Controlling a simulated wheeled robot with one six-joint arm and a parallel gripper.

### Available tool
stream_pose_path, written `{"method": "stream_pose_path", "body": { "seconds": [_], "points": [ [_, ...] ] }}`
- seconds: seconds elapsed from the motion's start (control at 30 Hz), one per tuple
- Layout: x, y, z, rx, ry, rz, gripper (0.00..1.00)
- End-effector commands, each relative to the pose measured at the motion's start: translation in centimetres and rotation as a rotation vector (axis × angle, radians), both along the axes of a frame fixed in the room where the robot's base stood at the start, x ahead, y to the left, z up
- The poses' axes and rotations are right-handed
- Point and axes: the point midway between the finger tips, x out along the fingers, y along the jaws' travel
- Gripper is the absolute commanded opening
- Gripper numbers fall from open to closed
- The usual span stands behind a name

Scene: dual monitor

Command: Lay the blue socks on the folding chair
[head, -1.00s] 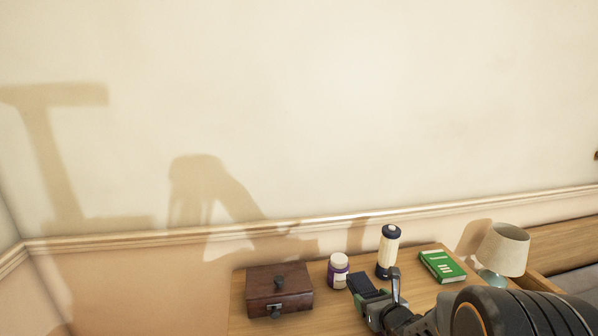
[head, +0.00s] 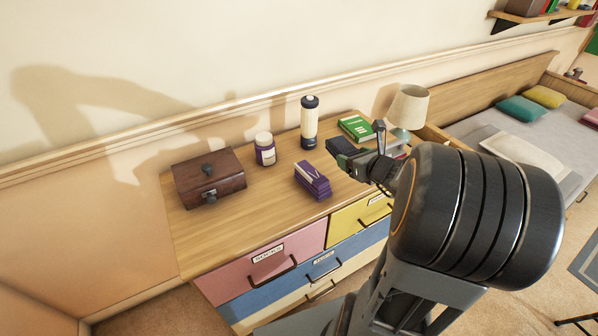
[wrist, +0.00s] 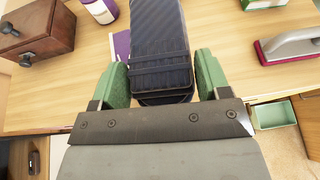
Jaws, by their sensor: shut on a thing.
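My gripper (head: 352,158) is shut on the dark blue socks (head: 340,146), a folded ribbed bundle, near the right part of the dresser top. In the wrist view the socks (wrist: 160,45) sit between my two green fingers (wrist: 163,78) and extend forward past them. The socks appear to be held above the wood, though the exact height is hard to tell. The folding chair is not clearly in view; thin dark legs (head: 578,324) at the lower right edge could belong to a piece of furniture that I cannot identify.
The dresser top (head: 240,205) holds a wooden box (head: 209,178), a jar (head: 265,149), a bottle (head: 309,123), a purple folded stack (head: 312,180), a green book (head: 356,128) and a lamp (head: 409,105). A bed (head: 480,125) stands at right. Carpet lies in front.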

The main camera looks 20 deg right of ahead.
Motion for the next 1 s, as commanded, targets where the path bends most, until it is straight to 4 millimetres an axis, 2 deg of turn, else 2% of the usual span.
{"method": "stream_pose_path", "body": {
  "seconds": [0.07, 0.17, 0.5, 0.6, 0.8, 1.0],
  "points": [
    [-0.3, 0.7, -0.3, 0.002, 0.001, 0.041, 0.47],
    [0.6, 1.1, -1.3, 0.005, 0.003, 0.069, 0.47],
    [8.3, -1.5, -4.9, 0.003, 0.003, 0.062, 0.47],
    [9.6, -2.0, -7.0, 0.003, 0.003, 0.059, 0.47],
    [11.5, -2.7, -9.2, 0.002, 0.000, 0.059, 0.47],
    [12.1, -2.9, -10.0, 0.000, 0.000, 0.060, 0.47]
  ]
}}
